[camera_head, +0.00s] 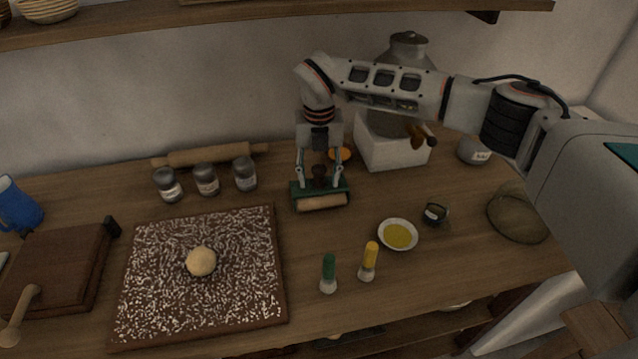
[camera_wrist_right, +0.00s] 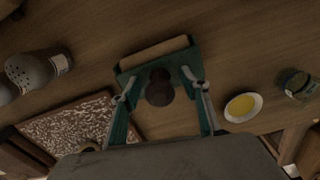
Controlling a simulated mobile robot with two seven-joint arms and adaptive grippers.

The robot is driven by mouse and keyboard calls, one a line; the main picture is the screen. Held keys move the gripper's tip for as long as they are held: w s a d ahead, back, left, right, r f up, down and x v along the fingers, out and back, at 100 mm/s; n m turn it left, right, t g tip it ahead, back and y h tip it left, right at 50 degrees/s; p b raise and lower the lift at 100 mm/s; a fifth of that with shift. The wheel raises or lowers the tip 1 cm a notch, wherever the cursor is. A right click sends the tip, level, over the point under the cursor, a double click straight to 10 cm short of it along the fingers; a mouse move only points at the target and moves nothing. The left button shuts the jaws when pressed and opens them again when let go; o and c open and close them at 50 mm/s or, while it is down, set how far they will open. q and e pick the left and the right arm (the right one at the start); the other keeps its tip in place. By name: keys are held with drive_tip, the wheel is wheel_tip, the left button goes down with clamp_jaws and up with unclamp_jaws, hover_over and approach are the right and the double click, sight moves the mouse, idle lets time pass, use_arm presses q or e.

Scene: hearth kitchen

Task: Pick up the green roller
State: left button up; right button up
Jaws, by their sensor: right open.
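The green roller (camera_head: 321,203) lies on the counter in the middle of the head view. It has a green frame, a pale wooden cylinder along its near side and a dark round knob on top. My right gripper (camera_head: 319,181) points down over it, open, with one finger on each side of the knob. The right wrist view also shows the green roller (camera_wrist_right: 155,53), with its knob between the spread fingers of the right gripper (camera_wrist_right: 160,92). I cannot tell whether the fingers touch it. My left gripper is not in view.
Shakers (camera_head: 206,180) and a rolling pin (camera_head: 211,155) stand left of the roller. A floured board (camera_head: 250,300) with a dough ball (camera_head: 201,261) lies front left. A bowl of oil (camera_head: 398,235) and a white scale (camera_head: 390,150) are right. Small bottles (camera_head: 328,274) stand in front.

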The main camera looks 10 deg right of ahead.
drive_tip(key=shift+c, duration=0.3)
clamp_jaws()
drive_tip(key=shift+r, duration=0.1)
